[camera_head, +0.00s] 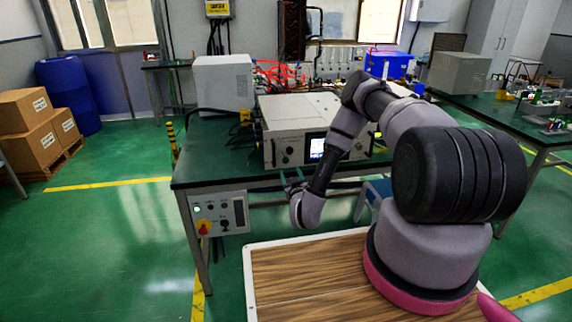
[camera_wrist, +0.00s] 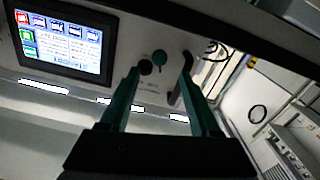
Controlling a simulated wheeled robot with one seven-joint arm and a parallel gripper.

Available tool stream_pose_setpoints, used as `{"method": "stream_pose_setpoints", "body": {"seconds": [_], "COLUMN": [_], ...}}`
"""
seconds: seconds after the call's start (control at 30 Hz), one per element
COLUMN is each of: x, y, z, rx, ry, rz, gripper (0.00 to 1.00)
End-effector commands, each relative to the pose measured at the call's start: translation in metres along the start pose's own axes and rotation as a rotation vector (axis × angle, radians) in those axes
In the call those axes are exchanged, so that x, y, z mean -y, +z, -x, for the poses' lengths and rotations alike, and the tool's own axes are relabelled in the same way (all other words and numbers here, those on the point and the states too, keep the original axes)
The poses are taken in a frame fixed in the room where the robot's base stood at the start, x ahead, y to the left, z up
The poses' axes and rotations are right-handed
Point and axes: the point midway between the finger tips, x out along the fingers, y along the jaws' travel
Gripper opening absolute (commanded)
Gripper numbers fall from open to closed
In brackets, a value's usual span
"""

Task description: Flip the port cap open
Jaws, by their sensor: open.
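The white microwave generator (camera_head: 296,128) stands on the green table. Its lit screen (camera_head: 317,148) also shows at upper left in the wrist view (camera_wrist: 66,42). In the head view my gripper (camera_head: 291,172) is just below the generator's front.
A control box (camera_head: 220,213) with a red and yellow switch hangs at the table's front left. The green table (camera_head: 215,177) has its edge below my gripper's area. A grey cabinet (camera_head: 222,84) and red tubing (camera_head: 277,72) stand behind the generator.

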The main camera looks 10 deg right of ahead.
Motion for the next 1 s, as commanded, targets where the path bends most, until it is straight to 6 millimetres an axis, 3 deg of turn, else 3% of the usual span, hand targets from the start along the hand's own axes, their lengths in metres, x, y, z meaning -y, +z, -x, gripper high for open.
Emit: {"method": "stream_pose_setpoints", "body": {"seconds": [0.2, 0.4, 0.8, 0.83, 0.9, 1.0], "x": [0.0, 0.0, 0.0, 0.0, 0.0, 0.0], "y": [-0.001, -0.001, 0.0, 0.0, 0.0, 0.0], "z": [-0.044, -0.071, -0.08, -0.08, -0.08, -0.08], "rx": [-0.005, -0.003, 0.001, 0.001, 0.001, 0.0], "ry": [-0.001, -0.001, 0.0, 0.0, 0.0, 0.0], "rz": [0.001, 0.001, -0.001, -0.001, -0.001, -0.001], "gripper": [0.63, 0.63, 0.63, 0.59, 0.33, 0.0]}}
